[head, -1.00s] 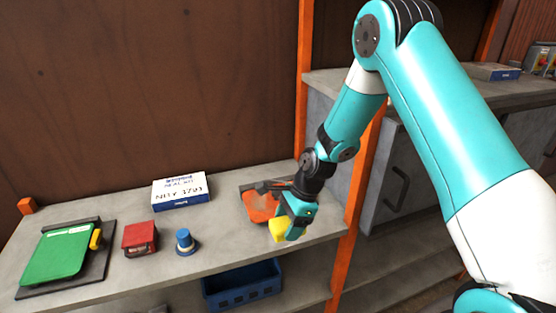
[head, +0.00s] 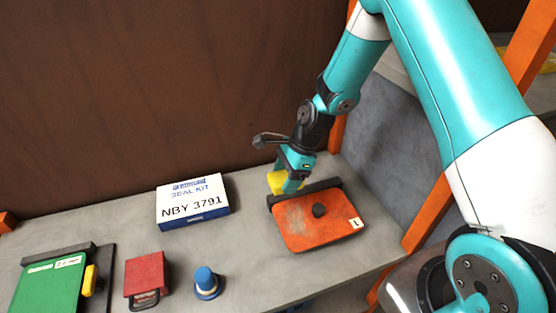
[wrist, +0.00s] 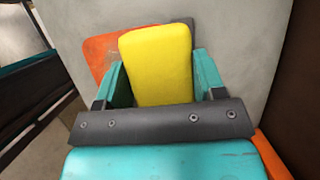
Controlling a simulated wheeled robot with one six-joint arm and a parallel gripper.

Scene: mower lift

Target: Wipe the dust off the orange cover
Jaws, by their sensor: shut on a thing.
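The orange cover (head: 322,227) lies on the grey shelf at the right in the head view. It has a dark knob in its middle, a small label marked L at its right and a pale dusty patch on its left part. My gripper (head: 291,184) is shut on a yellow block, seemingly a sponge (head: 277,182), just behind the cover's back left edge. In the wrist view the yellow sponge (wrist: 157,62) sits between the teal fingers and hides much of the orange cover (wrist: 103,52). I cannot tell whether the sponge touches anything.
On the shelf (head: 120,232) stand a white seal kit box (head: 193,201), a blue knob (head: 206,282), a red block (head: 146,275) and a green cover (head: 48,287). An orange post (head: 428,212) stands right of the orange cover. The wooden wall is behind.

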